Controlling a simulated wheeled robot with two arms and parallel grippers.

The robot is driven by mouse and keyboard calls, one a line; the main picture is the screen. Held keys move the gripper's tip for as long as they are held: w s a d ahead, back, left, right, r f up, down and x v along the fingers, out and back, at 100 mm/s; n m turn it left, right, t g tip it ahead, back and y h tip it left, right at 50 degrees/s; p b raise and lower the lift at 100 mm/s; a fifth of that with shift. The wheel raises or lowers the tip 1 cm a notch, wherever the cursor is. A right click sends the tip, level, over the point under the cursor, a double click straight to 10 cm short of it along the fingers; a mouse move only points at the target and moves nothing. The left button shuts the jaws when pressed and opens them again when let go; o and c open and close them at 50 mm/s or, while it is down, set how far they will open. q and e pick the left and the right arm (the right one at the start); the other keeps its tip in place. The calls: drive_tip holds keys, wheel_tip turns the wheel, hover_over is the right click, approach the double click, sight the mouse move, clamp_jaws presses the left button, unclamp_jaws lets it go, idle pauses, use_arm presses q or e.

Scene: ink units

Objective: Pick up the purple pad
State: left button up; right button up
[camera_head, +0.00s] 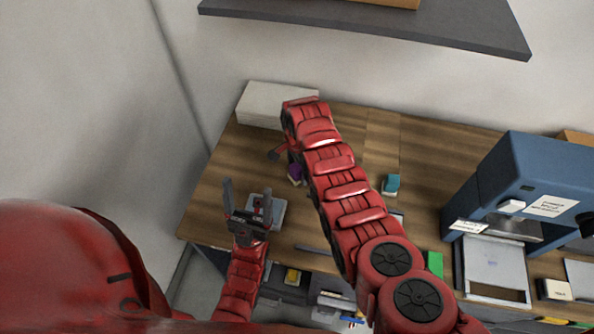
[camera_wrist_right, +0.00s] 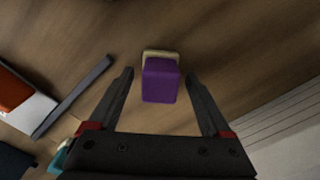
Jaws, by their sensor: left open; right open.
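The purple pad (camera_wrist_right: 160,82) is a small purple block with a cream-coloured part at its far side. In the right wrist view it lies on the wooden table between and slightly beyond the fingertips of my open right gripper (camera_wrist_right: 160,75), apart from both fingers. In the head view the purple pad (camera_head: 295,171) shows just left of my right arm, which partly hides it. My right gripper (camera_head: 280,155) is mostly hidden behind that arm. My left gripper (camera_head: 246,205) is open and empty, pointing up near the table's front left part.
A white box (camera_head: 270,103) stands at the back left. A grey tray (camera_head: 277,214) lies beside my left gripper. A teal block (camera_head: 390,185) and a green block (camera_head: 434,263) lie right of my right arm. A blue machine (camera_head: 530,190) stands at right. A dark shelf (camera_head: 380,26) hangs above.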

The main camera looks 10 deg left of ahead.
sight(298, 166)
clamp_jaws()
idle(0.4)
drive_tip(key=shift+r+b, duration=0.35)
drive_tip(key=shift+r, duration=0.45)
wheel_tip(298, 166, up, 6)
drive_tip(key=b, duration=0.2)
drive_tip(key=shift+w+b, duration=0.1)
drive_tip(key=shift+b, duration=0.3)
wheel_tip(298, 166, up, 2)
drive_tip(key=shift+r+p, duration=0.15)
drive_tip(key=shift+p, duration=1.05)
drive_tip(key=shift+r, duration=0.1)
